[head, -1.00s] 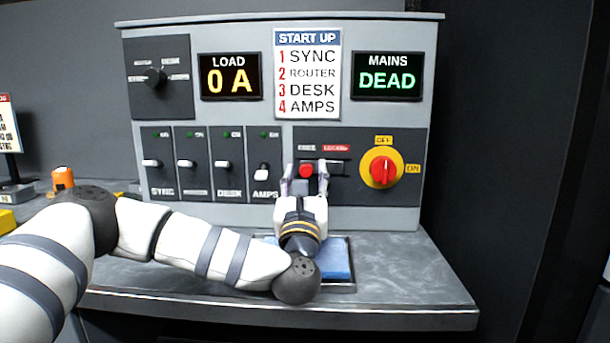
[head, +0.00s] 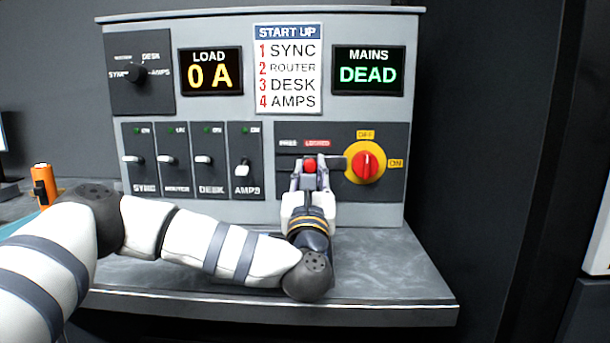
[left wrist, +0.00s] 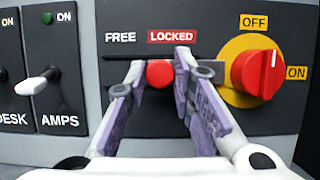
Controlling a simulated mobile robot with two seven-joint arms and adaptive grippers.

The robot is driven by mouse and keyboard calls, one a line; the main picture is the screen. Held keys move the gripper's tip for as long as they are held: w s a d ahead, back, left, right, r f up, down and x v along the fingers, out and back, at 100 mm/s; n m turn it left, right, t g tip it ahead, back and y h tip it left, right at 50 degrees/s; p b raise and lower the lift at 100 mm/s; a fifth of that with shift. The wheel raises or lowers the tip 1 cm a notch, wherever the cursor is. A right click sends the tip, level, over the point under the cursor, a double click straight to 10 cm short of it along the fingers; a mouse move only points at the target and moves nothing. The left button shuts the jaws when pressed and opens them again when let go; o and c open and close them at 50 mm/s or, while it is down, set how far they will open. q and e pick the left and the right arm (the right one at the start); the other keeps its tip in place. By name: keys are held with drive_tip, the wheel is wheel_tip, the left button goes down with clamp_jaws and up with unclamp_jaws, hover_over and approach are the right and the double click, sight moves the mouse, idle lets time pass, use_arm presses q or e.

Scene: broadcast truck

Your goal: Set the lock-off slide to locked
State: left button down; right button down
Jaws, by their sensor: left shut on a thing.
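The lock-off slide has a red knob (head: 310,165) in a dark slot on the panel, below the FREE label (head: 288,143) and the red LOCKED label (head: 317,143). In the left wrist view the knob (left wrist: 160,74) sits below the left part of the LOCKED label (left wrist: 172,36), well right of FREE. My left gripper (head: 310,170) is shut on the knob, with one finger on each side of it in the left wrist view (left wrist: 158,80). The fingers hide part of the slot. My right gripper is in neither view.
A red rotary switch on a yellow disc (head: 364,162), its mark towards OFF, is close to the right of my gripper. Several lever switches stand left, the AMPS lever (head: 242,170) nearest. A grey shelf (head: 400,270) lies below. An orange object (head: 44,185) is far left.

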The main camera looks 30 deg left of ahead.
use_arm(q)
drive_tip(key=shift+d, duration=0.15)
drive_tip(key=c, duration=1.6)
unclamp_jaws()
drive_tip(key=shift+c, duration=0.2)
drive_tip(key=shift+o, duration=1.2)
drive_tip(key=shift+w+d, duration=0.1)
drive_tip(key=shift+w, duration=0.05)
drive_tip(key=v, duration=1.1)
drive_tip(key=shift+s+d+f, duration=0.1)
drive_tip(key=shift+s+d, duration=0.05)
drive_tip(key=shift+s, duration=0.4)
